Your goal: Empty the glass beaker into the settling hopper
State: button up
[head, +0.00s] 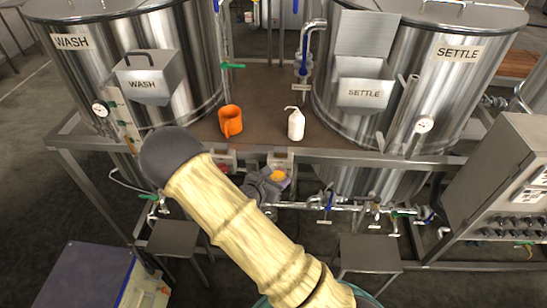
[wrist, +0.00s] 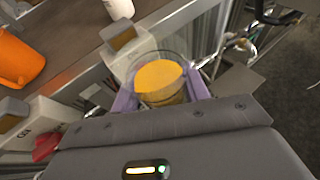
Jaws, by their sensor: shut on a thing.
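The glass beaker (wrist: 147,59) is clear and holds an orange-yellow material. In the wrist view it sits between the two purple finger pads of my gripper (wrist: 161,94), which is shut on it. In the head view my gripper (head: 270,183) is small and partly behind my arm, below the platform's front edge. Only the beaker's orange contents (head: 278,175) show clearly there. The settling hopper (head: 365,92) is a grey metal box marked SETTLE on the front of the right tank, with its lid (head: 366,35) raised. My gripper is lower than this hopper and left of it, apart from it.
A WASH hopper (head: 147,84) with its lid down is on the left tank (head: 90,40). An orange mug (head: 230,121) and a white wash bottle (head: 296,124) stand on the platform (head: 262,100). Pipes and valves (head: 330,207) run below its edge. A grey cabinet (head: 500,180) stands at right.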

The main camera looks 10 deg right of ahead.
jog(key=s+f, duration=0.6)
jog(key=s, duration=0.1)
jog(key=shift+f+g, duration=0.3)
jog(key=shift+a+r+m+h, duration=0.1)
jog(key=shift+m+h, duration=0.2)
